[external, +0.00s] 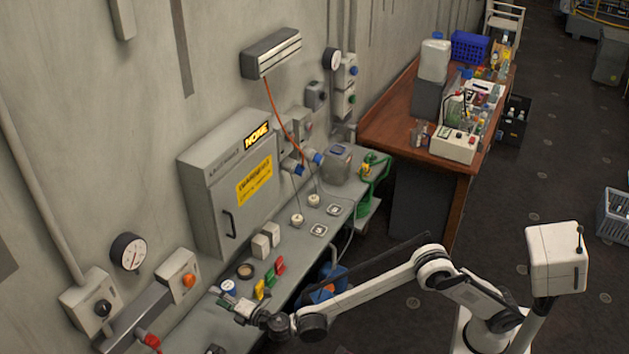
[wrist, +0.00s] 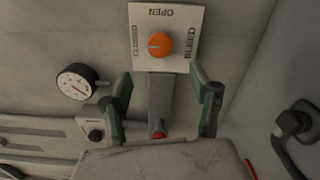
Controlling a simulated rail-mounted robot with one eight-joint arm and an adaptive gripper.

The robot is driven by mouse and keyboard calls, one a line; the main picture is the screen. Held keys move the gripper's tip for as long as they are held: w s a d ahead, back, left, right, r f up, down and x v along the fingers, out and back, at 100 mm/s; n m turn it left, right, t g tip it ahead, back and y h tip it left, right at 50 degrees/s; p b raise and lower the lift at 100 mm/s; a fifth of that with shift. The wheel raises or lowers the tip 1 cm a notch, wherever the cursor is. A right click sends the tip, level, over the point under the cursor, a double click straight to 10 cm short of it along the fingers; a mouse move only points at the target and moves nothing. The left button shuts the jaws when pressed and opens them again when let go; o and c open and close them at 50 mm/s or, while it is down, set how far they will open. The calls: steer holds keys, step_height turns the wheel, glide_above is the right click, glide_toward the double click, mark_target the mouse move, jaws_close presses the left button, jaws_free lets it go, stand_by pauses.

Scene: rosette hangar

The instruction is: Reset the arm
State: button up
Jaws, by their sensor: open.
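My white arm (external: 378,293) reaches left from its base toward the narrow wall bench. My gripper (external: 238,306) is at the left end of the arm, over the near part of the bench by the small coloured blocks. In the wrist view the gripper (wrist: 163,108) is open, with its two dark, green-padded fingers spread apart and nothing between the tips. Beyond the fingers is a wall panel (wrist: 180,17) with an orange knob (wrist: 159,45) and the word OPEN, upside down. The knob stands apart from the fingers.
A grey wall cabinet (external: 210,205) stands above the bench. A round gauge (external: 128,251) and a red-ended lever (external: 151,340) are at the left. Yellow, green and red blocks (external: 270,277) lie on the bench. A brown table (external: 398,108) with clutter stands behind. The right-hand floor is mostly clear.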

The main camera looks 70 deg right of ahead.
steer(key=s+d+r+m+g+h, duration=0.1)
steer(key=s+d+r+m+g, duration=0.2)
steer(key=d, duration=0.5)
steer(key=s+d+r+m+h, duration=0.1)
steer(key=s+d+r+m, duration=0.15)
steer(key=s+d, duration=0.35)
steer(key=s+d+m+g, duration=0.3)
steer(key=s+d+m, duration=0.2)
steer(key=s+d, duration=0.9)
steer(key=s+d+f+m+g+y, duration=0.1)
steer(key=s+d+f+m+g, duration=0.15)
steer(key=s, duration=0.65)
steer(key=s+d+f+m+g+y, duration=0.1)
steer(key=s+d+f+m, duration=0.15)
steer(key=s, duration=0.65)
steer(key=s+f+m+y, duration=0.1)
steer(key=s+f, duration=0.3)
steer(key=s, duration=0.4)
steer(key=s+f+m+g+y, duration=0.1)
steer(key=s+f, duration=0.3)
steer(key=s, duration=0.5)
steer(key=shift+s+f+m+y, duration=0.2)
steer(key=shift+f+m+y, duration=0.15)
steer(key=shift+m, duration=0.2)
steer(key=shift+r, duration=0.15)
